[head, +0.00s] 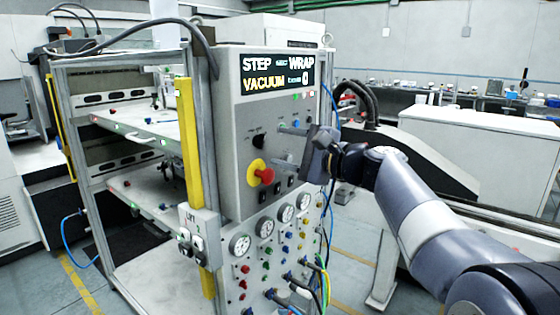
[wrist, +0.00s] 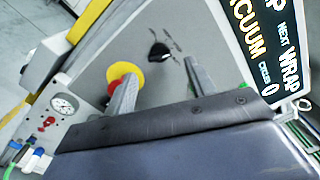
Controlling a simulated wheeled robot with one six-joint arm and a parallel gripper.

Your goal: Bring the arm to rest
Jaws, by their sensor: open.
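My arm (head: 415,215) reaches in from the lower right in the head view. My gripper (head: 281,147) is in front of the grey control panel (head: 232,128), with its two fingers apart and nothing between them. In the wrist view my gripper (wrist: 160,69) shows both fingers spread before the panel face. A black rotary knob (wrist: 160,52) appears beyond the gap between them. A red emergency button on a yellow base (head: 262,174) sits left of and below the gripper; its yellow base (wrist: 127,70) is partly behind a finger in the wrist view. I cannot tell whether the fingers touch the panel.
The display (head: 279,73) reads STEP, WRAP, VACUUM and 0. Gauges (head: 264,227), coloured buttons and hoses are below the panel. A framed rack with shelves (head: 140,125) and a yellow post (head: 186,140) stand left. A white cabinet (head: 480,140) is at right behind my arm.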

